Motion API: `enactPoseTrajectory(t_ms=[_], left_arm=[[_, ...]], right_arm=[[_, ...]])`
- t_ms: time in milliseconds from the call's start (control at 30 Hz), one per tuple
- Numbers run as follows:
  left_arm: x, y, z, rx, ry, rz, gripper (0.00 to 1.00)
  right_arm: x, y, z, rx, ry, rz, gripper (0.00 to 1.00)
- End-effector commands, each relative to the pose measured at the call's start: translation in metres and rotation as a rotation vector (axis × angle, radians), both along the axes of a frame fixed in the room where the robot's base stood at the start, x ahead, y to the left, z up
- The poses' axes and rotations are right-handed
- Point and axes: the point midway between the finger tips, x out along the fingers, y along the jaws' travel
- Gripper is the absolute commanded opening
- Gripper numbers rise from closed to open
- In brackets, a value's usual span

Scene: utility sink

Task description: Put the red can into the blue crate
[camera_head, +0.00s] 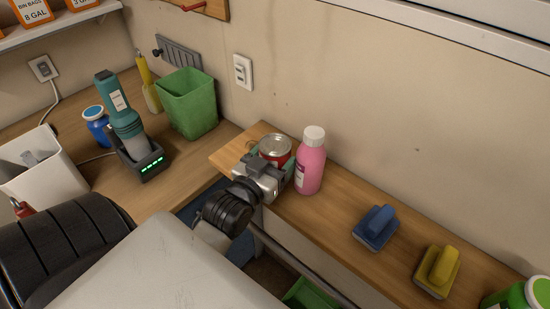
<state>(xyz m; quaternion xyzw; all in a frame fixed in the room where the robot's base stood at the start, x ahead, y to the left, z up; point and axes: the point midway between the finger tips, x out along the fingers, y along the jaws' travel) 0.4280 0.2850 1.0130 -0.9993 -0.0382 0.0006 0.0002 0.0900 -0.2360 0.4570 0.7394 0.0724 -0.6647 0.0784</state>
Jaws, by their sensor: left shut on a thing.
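The red can (275,147) stands upright on the wooden shelf, near its left end, with its silver lid showing. My left gripper (271,162) is shut on the can from the front, a finger on each side, and hides most of its lower part. A patch of blue (241,246) shows low down behind my left arm, below the shelf. It may be the blue crate, but my arm and the shelf hide most of it. My right gripper is not in view.
A pink bottle (311,162) stands close to the right of the can. Blue (376,228) and yellow (437,270) scrubbers lie farther right. A green crate (308,294) shows low down. A green bin (190,103) and a teal device (123,115) stand on the left counter.

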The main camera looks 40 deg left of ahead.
Motion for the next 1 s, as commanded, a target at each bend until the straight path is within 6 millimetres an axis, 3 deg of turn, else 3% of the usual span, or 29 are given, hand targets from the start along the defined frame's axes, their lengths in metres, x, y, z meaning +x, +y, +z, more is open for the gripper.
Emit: enactPoseTrajectory(t_ms=[333,367,433,767,1000], left_arm=[[0.000,0.000,-0.004,0.000,0.000,0.000,0.48],[0.000,0.000,-0.004,0.000,0.000,0.000,0.72],[0.000,0.000,-0.003,-0.001,0.000,0.000,0.81],[0.000,0.000,0.001,0.000,-0.001,0.000,0.81],[-0.037,-0.003,-0.004,0.000,0.004,0.001,0.81]], right_arm=[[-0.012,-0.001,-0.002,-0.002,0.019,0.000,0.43],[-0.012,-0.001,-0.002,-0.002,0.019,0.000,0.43],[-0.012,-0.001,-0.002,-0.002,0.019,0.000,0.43],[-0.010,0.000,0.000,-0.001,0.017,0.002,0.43],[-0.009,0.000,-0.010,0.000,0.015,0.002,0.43]])
